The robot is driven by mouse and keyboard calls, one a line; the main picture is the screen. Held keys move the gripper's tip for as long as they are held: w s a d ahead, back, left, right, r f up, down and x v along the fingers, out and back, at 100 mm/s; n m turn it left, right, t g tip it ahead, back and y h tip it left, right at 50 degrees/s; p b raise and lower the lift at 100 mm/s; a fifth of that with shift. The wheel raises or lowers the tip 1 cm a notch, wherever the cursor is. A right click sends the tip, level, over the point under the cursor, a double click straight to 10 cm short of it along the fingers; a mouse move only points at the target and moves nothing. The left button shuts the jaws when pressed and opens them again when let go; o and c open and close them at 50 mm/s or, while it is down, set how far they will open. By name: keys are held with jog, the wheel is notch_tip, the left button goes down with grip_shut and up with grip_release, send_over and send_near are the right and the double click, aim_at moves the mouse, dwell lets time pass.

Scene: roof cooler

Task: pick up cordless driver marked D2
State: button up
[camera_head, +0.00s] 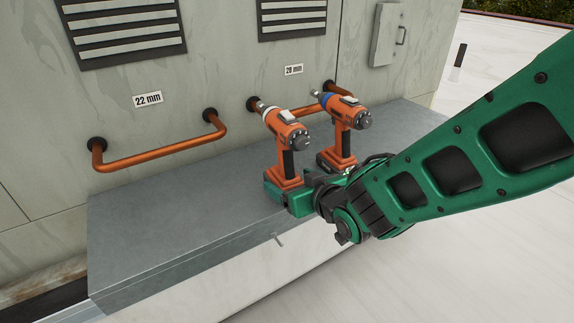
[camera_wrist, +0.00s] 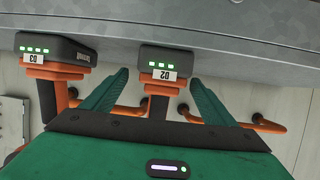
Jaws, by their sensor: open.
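The cordless driver marked D2 (camera_wrist: 160,70) shows its label and lit battery end in the wrist view, between the two green fingers of my gripper (camera_wrist: 160,78). My gripper is open, with a gap visible on both sides of the driver's handle. In the head view this is the left orange driver (camera_head: 288,135) with a pale collar, standing upright on the grey ledge. My gripper (camera_head: 283,190) is low at its base there and hides part of it.
A second driver, marked D3 (camera_wrist: 55,58), stands close by; in the head view it is the right one with a blue collar (camera_head: 343,125). Copper pipe handles (camera_head: 160,152) stick out from the wall behind. The grey ledge (camera_head: 170,220) is clear to the left.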

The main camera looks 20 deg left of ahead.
jog(key=shift+x, duration=1.9)
jog(key=shift+a+r, duration=0.1)
jog(key=shift+r, duration=0.05)
jog(key=c, duration=1.9)
jog(key=shift+r, duration=0.1)
grip_shut()
jog(key=shift+r, duration=0.1)
